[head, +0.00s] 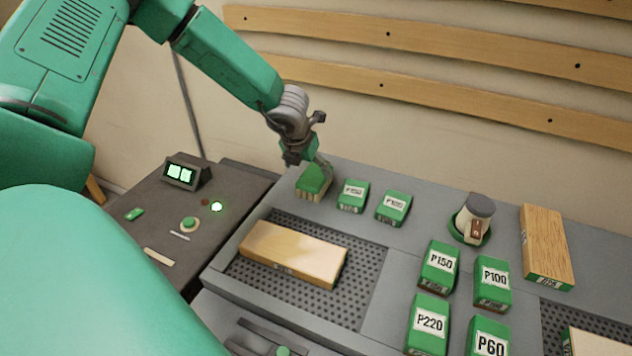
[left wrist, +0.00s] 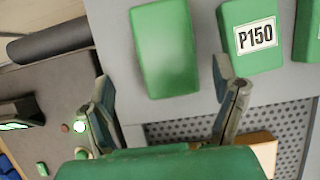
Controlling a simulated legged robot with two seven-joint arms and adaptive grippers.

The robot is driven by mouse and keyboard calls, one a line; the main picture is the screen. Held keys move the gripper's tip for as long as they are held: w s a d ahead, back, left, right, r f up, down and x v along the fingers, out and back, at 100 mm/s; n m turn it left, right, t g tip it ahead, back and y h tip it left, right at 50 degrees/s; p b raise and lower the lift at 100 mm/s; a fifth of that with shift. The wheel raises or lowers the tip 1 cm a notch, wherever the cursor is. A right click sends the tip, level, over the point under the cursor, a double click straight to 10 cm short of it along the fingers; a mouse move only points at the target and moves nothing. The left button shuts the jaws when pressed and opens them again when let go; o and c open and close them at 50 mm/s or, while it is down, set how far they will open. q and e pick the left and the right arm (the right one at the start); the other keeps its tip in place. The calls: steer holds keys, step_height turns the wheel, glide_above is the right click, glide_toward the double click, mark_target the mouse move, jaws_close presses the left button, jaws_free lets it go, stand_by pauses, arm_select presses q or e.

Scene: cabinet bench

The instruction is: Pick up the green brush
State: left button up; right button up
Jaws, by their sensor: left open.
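The green brush (head: 313,184) stands at the back left of the grey bench, with a plain green top and pale bristles below. In the left wrist view its green top (left wrist: 166,48) lies beyond and between my two fingers. My left gripper (head: 312,160) is just above the brush in the head view. In the left wrist view my left gripper (left wrist: 166,98) is open, its fingers spread wider than the brush, with nothing held between them. I cannot tell whether a finger touches the brush. My right gripper is not in view.
A green P150 block (head: 353,195) stands just right of the brush, with another labelled block (head: 393,207) beyond. A wooden board (head: 293,253) lies on the perforated panel (head: 363,285). A control box (head: 188,172) stands left. More labelled blocks and a jar (head: 474,216) are right.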

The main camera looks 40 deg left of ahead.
mark_target(315, 173)
arm_select(q)
steer(key=shift+w+d+x, duration=0.15)
steer(key=shift+w+x, duration=0.05)
steer(key=shift+x, duration=1.25)
steer(key=shift+w+d+x, duration=0.15)
steer(key=shift+x, duration=1.3)
steer(key=shift+r, duration=0.15)
steer(key=shift+s, duration=0.1)
steer(key=shift+f, duration=0.25)
steer(key=c, duration=1.5)
steer(key=shift+r, duration=0.2)
steer(key=shift+r, duration=0.25)
step_height(315, 173, up, 28)
steer(key=shift+f+p, duration=0.15)
steer(key=shift+p, duration=0.95)
